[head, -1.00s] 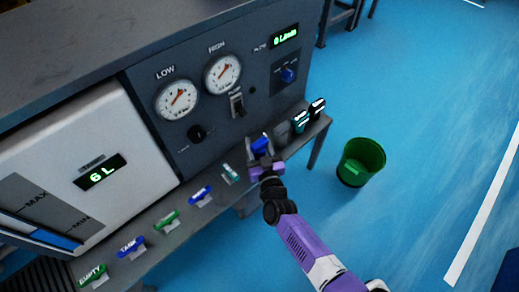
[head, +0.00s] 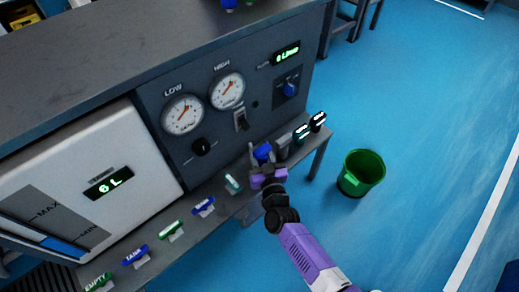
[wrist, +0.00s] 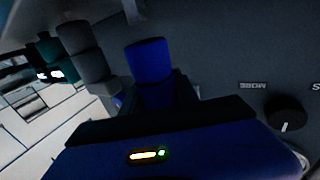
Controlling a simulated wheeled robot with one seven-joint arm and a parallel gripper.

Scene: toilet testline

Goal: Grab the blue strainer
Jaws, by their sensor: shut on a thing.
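The blue strainer (head: 262,152) is a small blue cylinder-like piece at the shelf below the grey control panel. It also shows in the wrist view (wrist: 150,62), upright and centred ahead of my gripper's body. My gripper (head: 262,160) is shut on the blue strainer, with its fingers at the strainer's sides. The strainer's lower part is hidden by my gripper, so I cannot tell whether it touches the shelf.
A grey cylindrical piece (head: 283,147) stands close to the right of the strainer. Teal (head: 302,133) and black (head: 318,121) pieces stand farther right. Several labelled tags line the shelf to the left. A green bin (head: 361,173) stands on the open blue floor.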

